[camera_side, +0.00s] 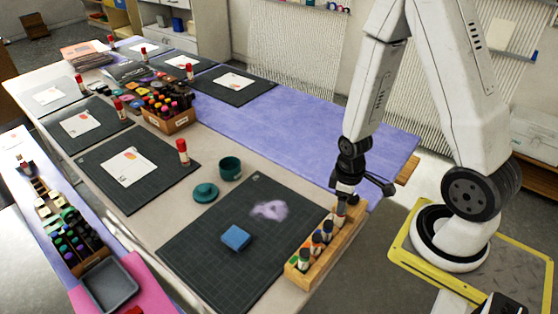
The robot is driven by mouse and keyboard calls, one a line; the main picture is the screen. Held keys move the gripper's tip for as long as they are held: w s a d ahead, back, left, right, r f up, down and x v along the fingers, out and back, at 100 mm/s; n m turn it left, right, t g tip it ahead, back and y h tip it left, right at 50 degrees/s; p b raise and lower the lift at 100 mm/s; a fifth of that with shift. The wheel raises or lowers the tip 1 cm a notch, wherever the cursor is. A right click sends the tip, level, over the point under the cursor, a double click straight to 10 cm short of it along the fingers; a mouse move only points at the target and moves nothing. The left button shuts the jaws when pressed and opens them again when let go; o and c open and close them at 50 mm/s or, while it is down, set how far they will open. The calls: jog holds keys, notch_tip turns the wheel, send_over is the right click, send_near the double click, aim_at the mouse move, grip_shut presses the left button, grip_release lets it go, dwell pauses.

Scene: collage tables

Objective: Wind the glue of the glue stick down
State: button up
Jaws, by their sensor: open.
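My gripper (342,204) points down at the far end of a wooden rack (340,233) on the right edge of the near table. It is open; a small stick stands at or between its fingers, and I cannot tell whether they touch it. Several short sticks with dark and coloured ends stand upright in the rack, such as one glue stick (304,259) at the near end. Whether any glue is wound out is too small to tell.
The near dark mat (205,262) carries a blue sponge (236,238) and a pale purple smear (269,210). A teal pot (230,169) and teal lid (206,193) stand beyond it. A box of markers (168,120) and more mats with cards lie farther back.

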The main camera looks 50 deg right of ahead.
jog(key=shift+r, duration=2.2)
jog(key=shift+w+a+r, duration=0.2)
jog(key=shift+a+r, duration=0.05)
jog(key=shift+r, duration=0.1)
jog(key=w+a+r+m+t, duration=0.2)
jog(key=w+a+r+m, duration=0.1)
jog(key=a+r, duration=0.3)
notch_tip(320, 180, up, 2)
jog(key=shift+w+a+t, duration=0.25)
jog(key=shift+w+t, duration=0.05)
jog(key=shift+w, duration=0.3)
